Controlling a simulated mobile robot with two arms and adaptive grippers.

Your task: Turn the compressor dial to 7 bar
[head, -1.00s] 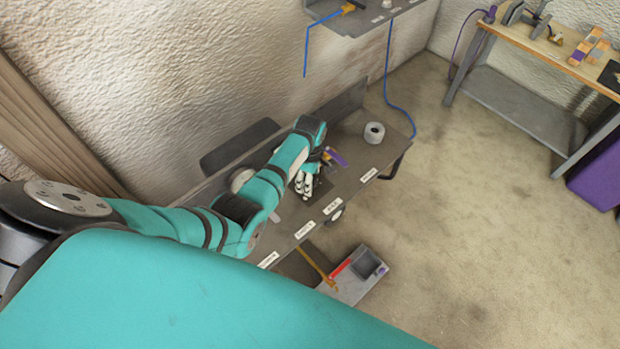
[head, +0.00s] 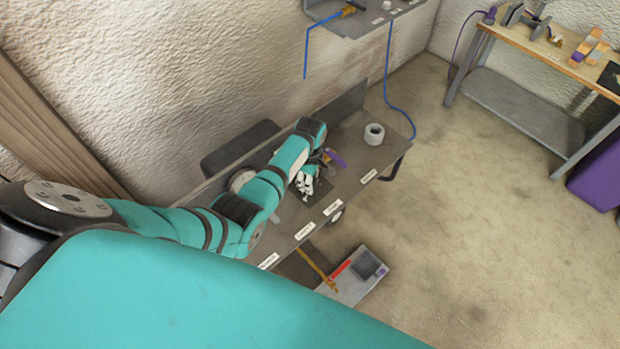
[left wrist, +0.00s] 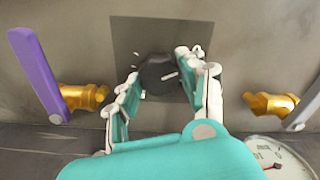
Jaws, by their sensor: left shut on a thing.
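The compressor dial (left wrist: 157,73) is a dark round knob on a dark square plate in the left wrist view. My left gripper (left wrist: 162,78) is shut on the dial, with a finger on either side. In the head view my left gripper (head: 305,184) is over the grey bench panel (head: 345,190), and the dial is hidden there. My right gripper is in neither view.
A purple lever (left wrist: 36,70) on a brass valve stands left of the dial. Another brass valve (left wrist: 270,104) and a white gauge (left wrist: 283,158), cut off by the frame, are at right. A grey ring (head: 374,134) sits on the bench. A tray (head: 356,280) is below.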

